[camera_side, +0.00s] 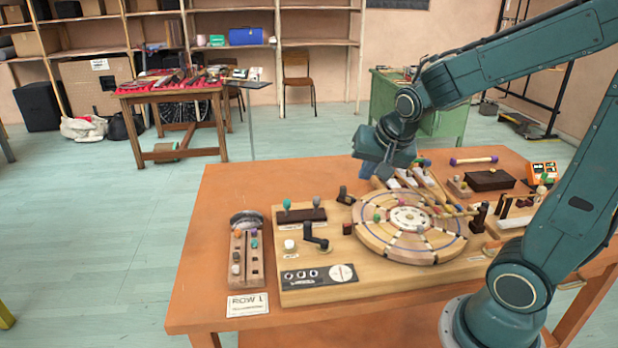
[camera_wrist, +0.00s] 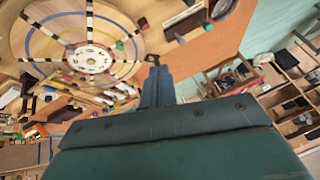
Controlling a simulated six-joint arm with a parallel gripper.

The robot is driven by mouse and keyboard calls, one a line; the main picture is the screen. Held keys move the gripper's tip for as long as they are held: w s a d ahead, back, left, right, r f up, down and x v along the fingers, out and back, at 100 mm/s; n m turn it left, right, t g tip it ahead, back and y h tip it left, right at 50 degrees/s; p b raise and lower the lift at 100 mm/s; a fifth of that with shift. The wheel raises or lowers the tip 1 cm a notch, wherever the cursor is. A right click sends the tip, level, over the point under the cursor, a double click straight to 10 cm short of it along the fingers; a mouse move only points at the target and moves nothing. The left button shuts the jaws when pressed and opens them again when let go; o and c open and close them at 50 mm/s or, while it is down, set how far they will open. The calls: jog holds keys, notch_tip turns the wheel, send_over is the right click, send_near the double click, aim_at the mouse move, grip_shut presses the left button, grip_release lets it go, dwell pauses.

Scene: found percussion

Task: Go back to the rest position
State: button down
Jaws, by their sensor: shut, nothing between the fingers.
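My gripper (camera_side: 381,168) hangs above the far left edge of the round wooden wheel (camera_side: 377,236), with its fingers pointing down and to the left. In the wrist view my gripper (camera_wrist: 157,72) shows its fingers together, with nothing between them. The wheel (camera_wrist: 45,45) fills the upper left of that view, with a white numbered hub and dark marks around its ring. The wheel sits on a wooden board (camera_side: 300,262) with a black crank, a white button and a dark panel. My gripper appears clear of the wheel, though its exact height is hard to tell.
A peg rack (camera_side: 258,262) and a card (camera_side: 247,305) reading "ROW 1" lie left of the board. Wooden bars and mallets lie behind the wheel. A purple-ended stick (camera_side: 473,160), a dark block (camera_side: 489,180) and an orange box (camera_side: 543,172) stand at right. The table's far left is bare.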

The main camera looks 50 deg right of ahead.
jog(key=s+a+r+n+y, duration=0.1)
jog(key=s+a+r+n, duration=0.1)
jog(key=s+a+n, duration=0.3)
jog(key=s+a+r+n+y, duration=0.2)
jog(key=s+a+n, duration=0.3)
jog(key=s, duration=0.3)
jog(key=shift+s+a+r+n, duration=0.15)
jog(key=shift+r+n, duration=0.45)
jog(key=shift+r, duration=0.25)
